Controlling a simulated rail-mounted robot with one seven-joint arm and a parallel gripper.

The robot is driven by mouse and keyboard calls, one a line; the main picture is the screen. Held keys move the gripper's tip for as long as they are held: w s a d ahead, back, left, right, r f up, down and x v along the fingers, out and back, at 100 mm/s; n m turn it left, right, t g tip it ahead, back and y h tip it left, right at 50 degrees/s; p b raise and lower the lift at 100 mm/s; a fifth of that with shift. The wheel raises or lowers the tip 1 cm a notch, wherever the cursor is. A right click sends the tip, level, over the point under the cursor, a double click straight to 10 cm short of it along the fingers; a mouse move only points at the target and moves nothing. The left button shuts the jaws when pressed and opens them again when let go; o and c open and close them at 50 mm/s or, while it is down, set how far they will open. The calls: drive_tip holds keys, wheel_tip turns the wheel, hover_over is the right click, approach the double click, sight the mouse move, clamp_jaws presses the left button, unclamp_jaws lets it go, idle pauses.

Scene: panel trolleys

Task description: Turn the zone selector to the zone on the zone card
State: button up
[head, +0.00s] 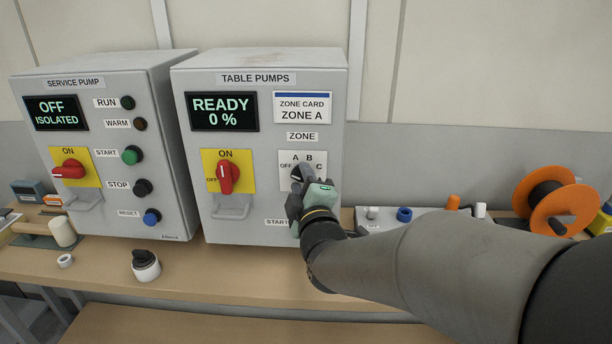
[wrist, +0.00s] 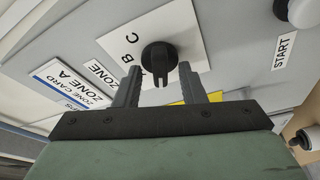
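The zone selector is a black knob (wrist: 159,57) on a white plate (wrist: 112,45) marked OFF, A, B and C on the TABLE PUMPS panel. In the head view my gripper (head: 298,186) covers most of the knob. In the wrist view my open gripper (wrist: 159,70) has one finger on each side of the knob, with gaps showing. Which mark the knob points to I cannot tell. The zone card (head: 302,108) above reads ZONE A; it also shows in the wrist view (wrist: 68,84).
The TABLE PUMPS display (head: 222,111) reads READY 0 %, its red switch (head: 228,177) upright at ON. The SERVICE PUMP panel (head: 90,220) stands to the left, reading OFF ISOLATED. A black-and-white knob (head: 145,265) and an orange spool (head: 548,207) are on the bench (head: 220,290).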

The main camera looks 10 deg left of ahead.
drive_tip(key=shift+w+r, duration=0.2)
drive_tip(key=shift+r, duration=0.1)
drive_tip(key=c, duration=0.5)
drive_tip(key=shift+f, duration=0.1)
drive_tip(key=m+b, duration=0.2)
drive_tip(key=b, duration=0.2)
drive_tip(key=shift+t, duration=0.4)
drive_tip(key=shift+c, duration=0.2)
drive_tip(key=shift+f+m+b, duration=0.1)
drive_tip(key=shift+m+b, duration=0.45)
drive_tip(key=shift+m, duration=0.05)
clamp_jaws()
drive_tip(key=shift+m+t+h+b, duration=0.3)
drive_tip(key=shift+m+b, duration=0.05)
drive_tip(key=shift+m, duration=0.05)
drive_tip(key=shift+m+b, duration=0.3)
drive_tip(key=shift+b, duration=0.3)
drive_tip(key=m+t+b, duration=0.1)
drive_tip(key=m+b, duration=0.1)
drive_tip(key=b, duration=0.1)
drive_tip(key=shift+d+h, duration=0.1)
drive_tip(key=shift+h, duration=0.2)
drive_tip(key=shift+m+b, duration=0.4)
drive_tip(key=shift+m, duration=0.4)
